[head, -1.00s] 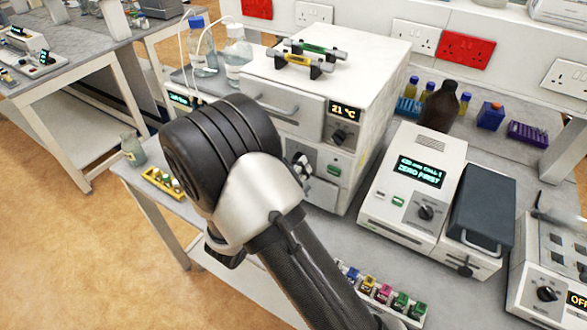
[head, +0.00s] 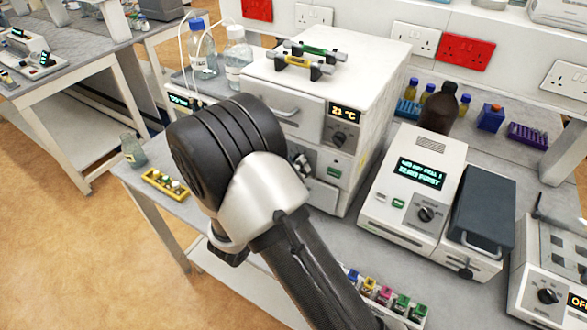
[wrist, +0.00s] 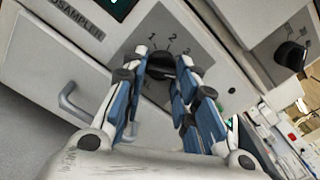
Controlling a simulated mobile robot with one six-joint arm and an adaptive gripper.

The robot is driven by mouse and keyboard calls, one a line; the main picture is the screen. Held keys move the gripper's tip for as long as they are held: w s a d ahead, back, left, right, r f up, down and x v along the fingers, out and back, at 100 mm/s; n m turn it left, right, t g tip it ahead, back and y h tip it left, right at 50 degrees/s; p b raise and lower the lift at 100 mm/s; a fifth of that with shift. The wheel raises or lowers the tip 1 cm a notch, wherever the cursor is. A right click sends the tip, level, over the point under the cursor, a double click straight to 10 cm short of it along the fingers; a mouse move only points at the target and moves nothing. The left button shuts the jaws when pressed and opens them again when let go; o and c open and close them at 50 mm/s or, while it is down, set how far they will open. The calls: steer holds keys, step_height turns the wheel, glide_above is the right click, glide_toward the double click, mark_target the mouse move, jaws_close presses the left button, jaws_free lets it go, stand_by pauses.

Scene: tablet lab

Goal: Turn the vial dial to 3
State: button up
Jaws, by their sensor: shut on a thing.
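The vial dial (wrist: 160,66) is a black knob on the light grey front panel of the autosampler, seen in the wrist view. The marks 1, 2 and 3 are printed around its upper side, with 3 to the right. My gripper (wrist: 162,74) is shut on the knob, its blue-padded fingers on either side. The fingers hide much of the knob, and I cannot tell which mark it points to. In the head view, my arm covers the dial, and only a bit of my gripper (head: 302,165) shows beside it.
A second black knob (wrist: 290,54) is to the right in the wrist view, and a grey handle (wrist: 75,103) is at left. In the head view, a white cabinet (head: 365,68) stands behind my arm. A device with a lit screen (head: 420,174) stands to the right.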

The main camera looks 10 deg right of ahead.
steer(key=shift+c, duration=0.6)
steer(key=shift+n+p, duration=0.3)
steer(key=shift+p, duration=0.2)
steer(key=n+p, duration=0.2)
steer(key=p, duration=0.1)
steer(key=shift+r+n, duration=0.2)
steer(key=shift+n, duration=0.2)
steer(key=shift+s+d+f+n+p, duration=0.1)
steer(key=shift+n+p, duration=1.85)
steer(key=shift+n, duration=0.25)
steer(key=o, duration=1)
steer(key=shift+o, duration=0.2)
